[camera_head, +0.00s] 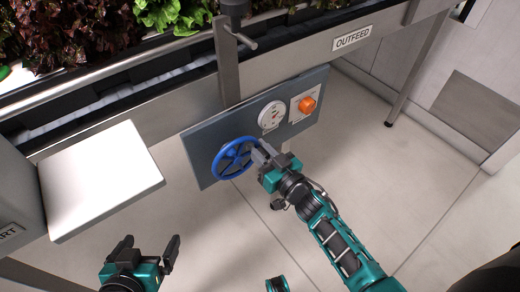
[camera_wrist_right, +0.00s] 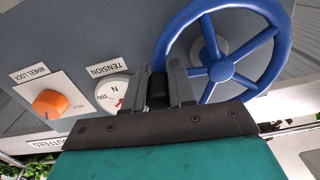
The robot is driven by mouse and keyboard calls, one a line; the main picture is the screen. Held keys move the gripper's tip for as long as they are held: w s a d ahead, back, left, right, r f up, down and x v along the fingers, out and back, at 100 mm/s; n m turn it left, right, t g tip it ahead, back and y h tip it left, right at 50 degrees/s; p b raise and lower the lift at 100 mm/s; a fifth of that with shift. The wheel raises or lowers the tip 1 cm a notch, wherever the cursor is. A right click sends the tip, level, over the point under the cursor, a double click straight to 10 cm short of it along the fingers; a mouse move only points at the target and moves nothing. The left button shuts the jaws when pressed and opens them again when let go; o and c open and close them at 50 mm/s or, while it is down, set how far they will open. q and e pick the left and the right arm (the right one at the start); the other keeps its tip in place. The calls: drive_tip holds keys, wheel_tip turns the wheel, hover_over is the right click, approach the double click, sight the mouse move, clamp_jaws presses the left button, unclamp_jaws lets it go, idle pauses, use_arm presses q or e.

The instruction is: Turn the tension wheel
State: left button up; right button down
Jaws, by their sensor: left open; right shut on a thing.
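The blue tension wheel (camera_head: 234,157) is mounted on a grey panel under the conveyor. It has several spokes and also shows in the right wrist view (camera_wrist_right: 222,68). A white tension gauge (camera_head: 271,115) with a red needle sits on the panel beside the wheel. My left gripper (camera_head: 147,250) is open and empty, low at the left, away from the panel.
An orange wheel lock knob (camera_head: 307,105) sits on the panel right of the gauge. A white shelf (camera_head: 100,180) juts out at the left. The conveyor frame (camera_head: 280,62), labelled OUTFEED, runs above with lettuce on it. The floor right of the panel is clear.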

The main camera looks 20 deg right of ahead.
drive_tip(key=shift+f, duration=0.1)
idle(0.4)
drive_tip(key=shift+f+m+p, duration=0.4)
drive_tip(key=shift+m, duration=0.6)
drive_tip(key=a+f+m, duration=0.1)
drive_tip(key=m, duration=0.2)
drive_tip(key=a+f+m, duration=0.1)
drive_tip(key=m, duration=0.2)
drive_tip(key=s+a+f+m, duration=0.1)
drive_tip(key=f+m, duration=0.1)
drive_tip(key=m, duration=0.2)
drive_tip(key=shift+s+f, duration=0.1)
drive_tip(key=c, duration=1)
unclamp_jaws()
drive_tip(key=shift+a, duration=0.15)
drive_tip(key=shift+s, duration=0.1)
